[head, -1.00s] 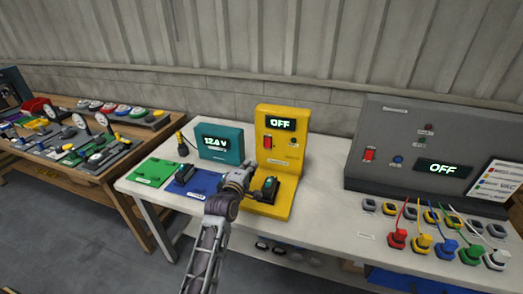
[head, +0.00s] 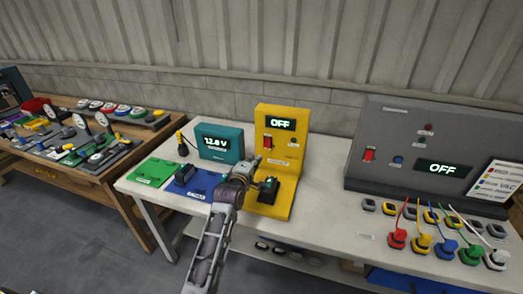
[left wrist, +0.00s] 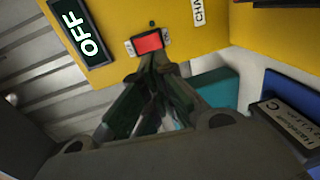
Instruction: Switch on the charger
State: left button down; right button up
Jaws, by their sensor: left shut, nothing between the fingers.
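The yellow charger (head: 290,155) stands upright on the white bench, and its display (head: 280,124) reads OFF. Its red rocker switch (head: 267,142) is on the front, below the display. The switch (left wrist: 149,43) and the OFF display (left wrist: 82,33) also show in the left wrist view. My left gripper (head: 256,160) is shut and empty, just in front of the charger's face below the switch. In the left wrist view its fingertips (left wrist: 155,60) are right at the switch's edge; I cannot tell whether they touch it. My right gripper is not in view.
A dark battery (head: 269,185) sits on the charger's base. A teal meter (head: 220,143) reading 12.8 V stands left of it, with blue (head: 199,185) and green (head: 155,172) trays in front. A grey console (head: 400,150) with coloured plugs is at right.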

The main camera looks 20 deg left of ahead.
pick_arm(q)
send_near(264, 145)
jog(key=shift+w, duration=1.1)
jog(key=w, duration=0.2)
jog(key=w+f, duration=0.1)
jog(key=w, duration=0.1)
jog(key=shift+w+f, duration=0.1)
jog(key=shift+f, duration=0.05)
jog(key=shift+w, duration=0.25)
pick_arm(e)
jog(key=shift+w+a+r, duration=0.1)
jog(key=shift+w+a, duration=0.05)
